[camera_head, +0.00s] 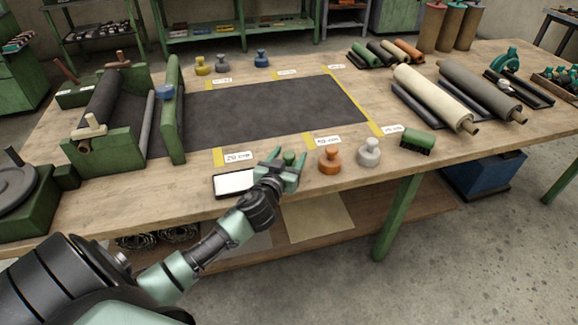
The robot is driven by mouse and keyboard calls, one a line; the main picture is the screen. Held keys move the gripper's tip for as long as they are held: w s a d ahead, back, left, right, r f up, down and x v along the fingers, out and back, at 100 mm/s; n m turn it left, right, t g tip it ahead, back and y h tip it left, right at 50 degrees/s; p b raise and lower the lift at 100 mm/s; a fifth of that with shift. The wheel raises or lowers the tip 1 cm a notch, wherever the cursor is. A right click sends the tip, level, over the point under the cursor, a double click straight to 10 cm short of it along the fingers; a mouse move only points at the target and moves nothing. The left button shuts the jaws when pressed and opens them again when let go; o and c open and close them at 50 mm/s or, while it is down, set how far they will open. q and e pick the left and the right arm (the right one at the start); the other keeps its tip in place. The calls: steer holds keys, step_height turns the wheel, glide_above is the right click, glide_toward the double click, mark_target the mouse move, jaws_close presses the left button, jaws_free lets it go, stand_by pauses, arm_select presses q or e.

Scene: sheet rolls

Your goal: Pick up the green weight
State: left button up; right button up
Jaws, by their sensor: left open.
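The green weight (289,156) stands near the front edge of the workbench, to the right of the 20 cm label. Only its knob shows clearly; its lower part is hidden behind my left gripper. My left gripper (286,163) is open, with its two fingers to either side of the weight in this view. I cannot tell whether they touch it. My right gripper is not in view.
An orange weight (330,160) and a grey weight (369,152) stand close to the right. A white-screened tablet (235,182) lies just left of my gripper. A dark sheet (270,112) covers the bench middle; a green roller stand (107,147) is at left.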

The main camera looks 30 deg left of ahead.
arm_select(q)
jaws_close()
stand_by(1.4)
steer(key=shift+r, duration=0.2)
